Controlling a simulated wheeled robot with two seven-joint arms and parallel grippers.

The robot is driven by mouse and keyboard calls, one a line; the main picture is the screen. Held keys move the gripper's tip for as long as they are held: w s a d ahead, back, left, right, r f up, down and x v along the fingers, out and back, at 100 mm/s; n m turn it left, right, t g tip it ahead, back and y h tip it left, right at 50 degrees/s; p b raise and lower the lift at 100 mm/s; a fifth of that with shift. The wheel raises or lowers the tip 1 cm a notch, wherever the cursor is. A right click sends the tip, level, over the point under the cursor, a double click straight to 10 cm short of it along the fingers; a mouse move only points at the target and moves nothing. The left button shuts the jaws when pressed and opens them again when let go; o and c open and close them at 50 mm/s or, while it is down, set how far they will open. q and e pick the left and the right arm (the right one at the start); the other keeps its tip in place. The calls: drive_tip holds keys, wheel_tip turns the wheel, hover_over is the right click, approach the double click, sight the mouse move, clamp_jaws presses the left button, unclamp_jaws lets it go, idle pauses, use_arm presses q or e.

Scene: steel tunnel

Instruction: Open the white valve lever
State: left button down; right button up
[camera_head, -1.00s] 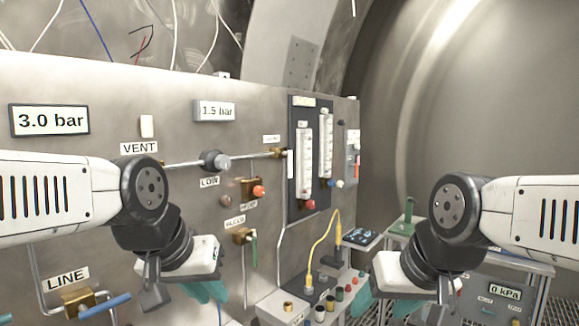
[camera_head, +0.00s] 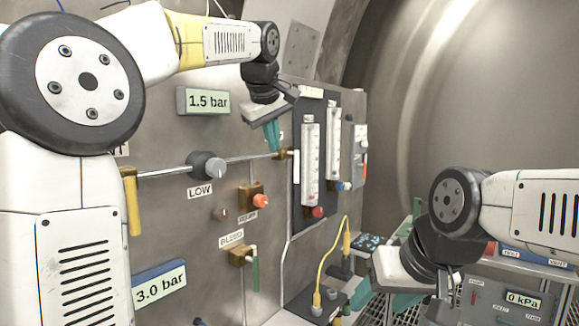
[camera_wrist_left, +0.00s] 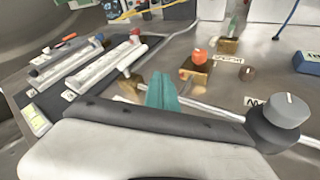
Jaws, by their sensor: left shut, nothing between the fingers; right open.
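The white valve lever (camera_head: 296,166) hangs beside a brass valve (camera_head: 283,154) at the right end of the horizontal pipe on the steel panel. In the left wrist view the brass valve (camera_wrist_left: 129,88) lies just left of my teal fingertips, with the white lever (camera_wrist_left: 131,58) above it. My left gripper (camera_head: 273,138) is shut and empty, pointing down just left of the brass valve and lever. Contact with the valve cannot be told. My right gripper (camera_head: 393,303) is open and empty, low at the right, away from the panel.
A grey LOW knob (camera_head: 207,166) sits on the pipe. A red-knobbed brass valve (camera_head: 253,199) and the BLEED valve (camera_head: 241,256) are below. Flowmeters (camera_head: 312,165) stand right of the lever. A yellow handle (camera_head: 131,202) is at left. A yellow cable (camera_head: 335,247) hangs lower right.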

use_arm(q)
drive_tip(key=shift+w, duration=0.15)
drive_tip(key=w+d+f, duration=0.4)
drive_tip(key=w+f, duration=0.3)
drive_tip(key=w, duration=0.1)
drive_tip(key=shift+w+f, duration=0.25)
drive_tip(key=shift+f, duration=0.15)
